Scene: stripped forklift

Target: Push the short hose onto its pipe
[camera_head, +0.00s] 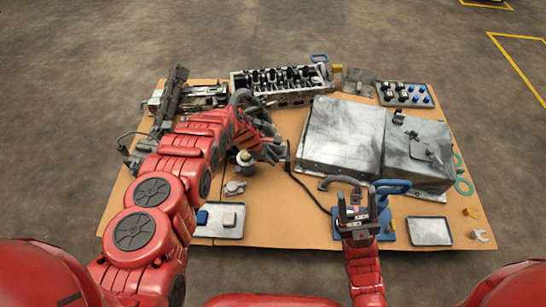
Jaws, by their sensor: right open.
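A short grey curved piece (342,180), which looks like the short hose, lies in front of the large metal box, just beyond my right gripper. My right gripper (356,203) is open, its fingers pointing away from me toward that piece; I see nothing clearly held. My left gripper (268,150) reaches over the middle of the board, left of the metal box. Dark parts crowd around its fingers, so I cannot tell whether it is open or shut. A dark curved hose (240,97) shows just beyond the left wrist. I cannot make out which pipe belongs to the short hose.
Large metal boxes (343,133) fill the centre right of the board (290,225). An engine head (282,82) lies at the back. A blue-handled tool (391,187) stands beside my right gripper. Trays (431,231) lie at the front. A thin black cable crosses the middle.

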